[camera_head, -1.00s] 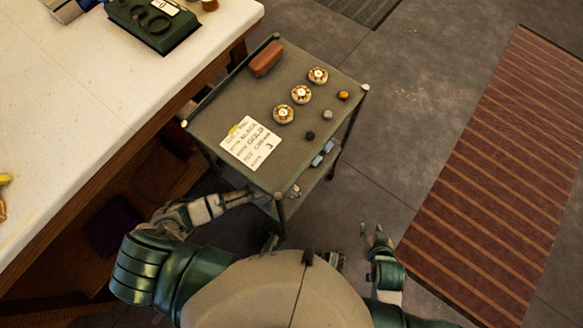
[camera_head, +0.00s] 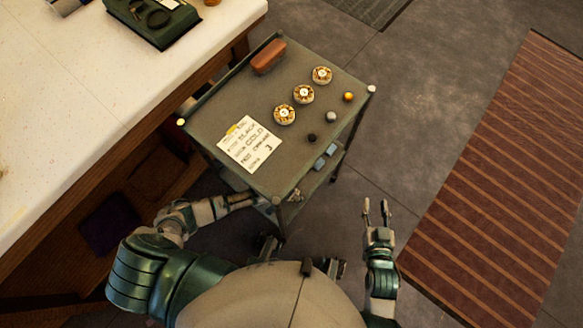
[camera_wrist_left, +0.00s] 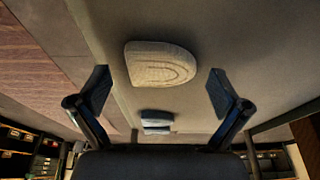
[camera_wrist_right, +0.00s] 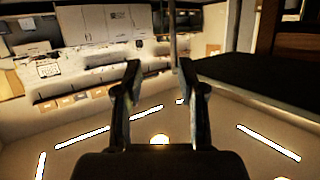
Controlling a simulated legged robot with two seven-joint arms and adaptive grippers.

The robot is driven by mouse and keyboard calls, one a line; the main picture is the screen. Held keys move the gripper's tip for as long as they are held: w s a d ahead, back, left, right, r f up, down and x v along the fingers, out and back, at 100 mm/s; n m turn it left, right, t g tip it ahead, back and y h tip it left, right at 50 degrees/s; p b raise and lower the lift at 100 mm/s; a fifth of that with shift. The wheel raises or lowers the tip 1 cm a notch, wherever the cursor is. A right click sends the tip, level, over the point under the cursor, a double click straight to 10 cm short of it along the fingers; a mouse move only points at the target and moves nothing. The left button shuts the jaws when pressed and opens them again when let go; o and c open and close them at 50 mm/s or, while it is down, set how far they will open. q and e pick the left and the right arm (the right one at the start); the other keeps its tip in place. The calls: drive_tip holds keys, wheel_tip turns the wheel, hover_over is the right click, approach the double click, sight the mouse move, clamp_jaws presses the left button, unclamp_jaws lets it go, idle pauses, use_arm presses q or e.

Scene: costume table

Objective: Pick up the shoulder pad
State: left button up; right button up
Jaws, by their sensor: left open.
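A beige pad with curved stitching (camera_wrist_left: 160,63), which looks like the shoulder pad, lies on a grey-brown surface in the left wrist view. It is ahead of my left gripper (camera_wrist_left: 157,88), which is open and empty, with its fingers apart on either side of the view. In the head view my left arm reaches to the cart's near edge, and the left fingers are hidden there. I cannot make out the pad in the head view. My right gripper (camera_head: 376,212) is open and empty, right of the cart; its spread fingers show in the right wrist view (camera_wrist_right: 157,80).
The grey cart (camera_head: 225,107) carries a red-brown case (camera_head: 268,56), several gold-and-white discs (camera_head: 303,94), small knobs and a written card (camera_head: 249,146). Blue-grey items (camera_head: 325,158) are on its lower shelf.

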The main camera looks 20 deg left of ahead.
use_arm(q)
drive_tip(key=shift+a, duration=0.3)
drive_tip(key=c, duration=1)
use_arm(e)
drive_tip(key=shift+a, duration=0.3)
use_arm(q)
drive_tip(key=shift+s+d, duration=0.1)
use_arm(e)
drive_tip(key=shift+d, duration=0.1)
use_arm(q)
drive_tip(key=shift+r, duration=0.4)
wheel_tip(320, 180, up, 6)
drive_tip(key=p, duration=0.3)
drive_tip(key=shift+f, duration=0.25)
wheel_tip(320, 180, up, 4)
drive_tip(key=shift+f+p, duration=0.2)
drive_tip(key=shift+p, duration=0.45)
use_arm(e)
drive_tip(key=s+d+f+g+h, duration=0.2)
drive_tip(key=s+d+f+g, duration=0.2)
drive_tip(key=s+f+g, duration=0.3)
drive_tip(key=s+g, duration=0.1)
drive_tip(key=s, duration=0.3)
drive_tip(key=shift+d, duration=0.2)
